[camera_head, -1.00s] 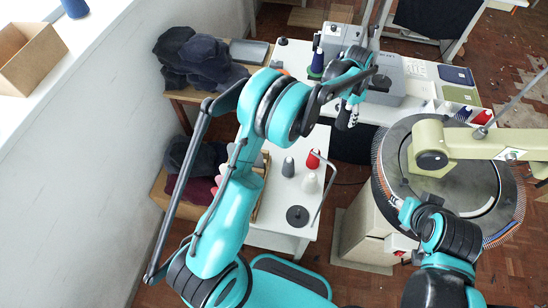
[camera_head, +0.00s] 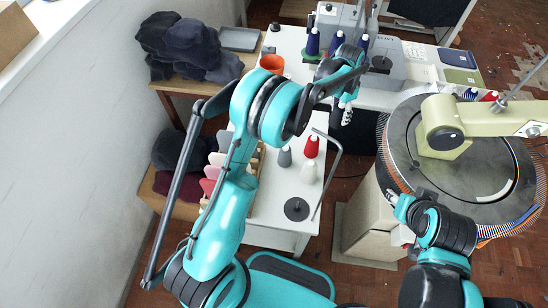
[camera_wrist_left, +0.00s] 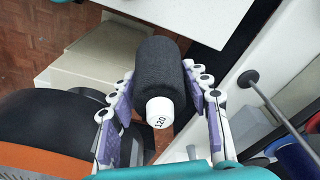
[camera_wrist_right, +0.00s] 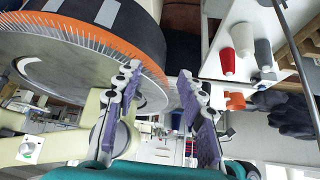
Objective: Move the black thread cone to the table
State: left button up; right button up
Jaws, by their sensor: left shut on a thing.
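The black thread cone (camera_wrist_left: 158,75) has a white end marked 120. In the left wrist view it lies between the fingers of my left gripper (camera_wrist_left: 160,98), which are shut on it from both sides. In the head view my left gripper (camera_head: 346,108) is in the air, to the right of the small white table (camera_head: 270,207) and in front of the long white table (camera_head: 400,99). My right gripper (camera_head: 393,196) is at the round dial's near edge. In the right wrist view its fingers (camera_wrist_right: 160,82) are apart with nothing between them.
The small table carries a grey cone (camera_head: 284,157), a red cone (camera_head: 311,146), a white cone (camera_head: 308,173) and a thread stand with a black base (camera_head: 296,209) and bent rod. The round dial machine (camera_head: 400,145) fills the right. An orange cup (camera_head: 271,63) is behind my arm.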

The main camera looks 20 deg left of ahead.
pick_arm(q)
jog(key=shift+w+a+f+b, duration=0.55)
jog(key=shift+a+f+b, duration=0.2)
jog(key=shift+a+f, duration=1.15)
jog(key=shift+w+a+f+b, duration=0.55)
jog(key=shift+a+f+b, duration=0.2)
jog(key=shift+a+f, duration=1.1)
jog(key=shift+w+a+f+b, duration=0.55)
jog(key=shift+a+f+b, duration=0.2)
jog(key=shift+a+f, duration=1.15)
jog(key=shift+d, duration=0.1)
jog(key=shift+f, duration=0.15)
jog(key=o, duration=1.2)
jog(key=shift+r, duration=0.2)
